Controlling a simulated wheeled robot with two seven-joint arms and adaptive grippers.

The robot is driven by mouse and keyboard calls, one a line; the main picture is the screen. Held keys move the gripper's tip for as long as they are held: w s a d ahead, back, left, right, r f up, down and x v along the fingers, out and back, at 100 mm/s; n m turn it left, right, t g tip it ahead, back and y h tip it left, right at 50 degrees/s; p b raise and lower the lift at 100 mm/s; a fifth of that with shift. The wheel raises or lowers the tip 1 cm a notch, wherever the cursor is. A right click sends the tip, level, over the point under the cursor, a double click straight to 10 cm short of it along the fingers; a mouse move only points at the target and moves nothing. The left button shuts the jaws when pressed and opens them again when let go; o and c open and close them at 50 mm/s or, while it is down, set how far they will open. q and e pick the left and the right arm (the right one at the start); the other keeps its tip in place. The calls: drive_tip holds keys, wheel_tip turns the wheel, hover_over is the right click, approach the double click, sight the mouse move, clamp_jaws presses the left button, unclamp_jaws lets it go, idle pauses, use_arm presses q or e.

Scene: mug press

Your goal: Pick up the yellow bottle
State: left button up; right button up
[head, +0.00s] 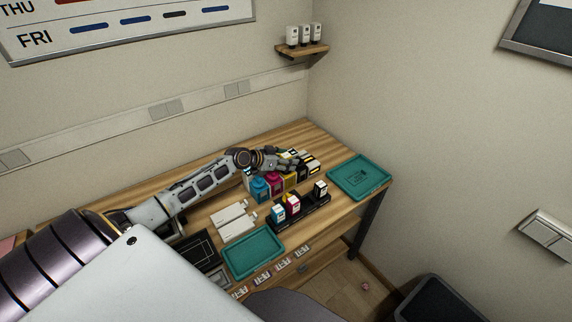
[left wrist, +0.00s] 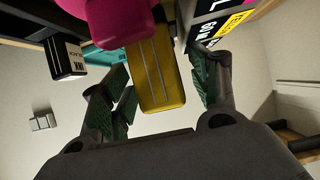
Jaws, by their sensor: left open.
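The yellow bottle (head: 290,180) stands in a row of ink bottles on the wooden table, between a magenta bottle (head: 273,182) and a black one (head: 303,173). My left gripper (head: 291,162) is over the back of this row and partly hides it. In the left wrist view the yellow bottle (left wrist: 162,88) lies between the spread green-padded fingers of my left gripper (left wrist: 160,66), with gaps at both sides. The magenta bottle (left wrist: 118,18) is close beside it. My right gripper is not in view.
A black rack (head: 299,216) with small ink cartons stands in front of the bottles. A teal tray (head: 254,252) lies at the front and another teal tray (head: 360,177) at the right. White cartridges (head: 234,219) lie left of the rack. Labelled cartons (left wrist: 222,22) sit close to one finger.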

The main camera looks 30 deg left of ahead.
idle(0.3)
use_arm(q)
drive_tip(key=c, duration=1.2)
drive_tip(key=shift+r, duration=0.1)
drive_tip(key=shift+r+b, duration=0.4)
drive_tip(key=shift+r, duration=4.5)
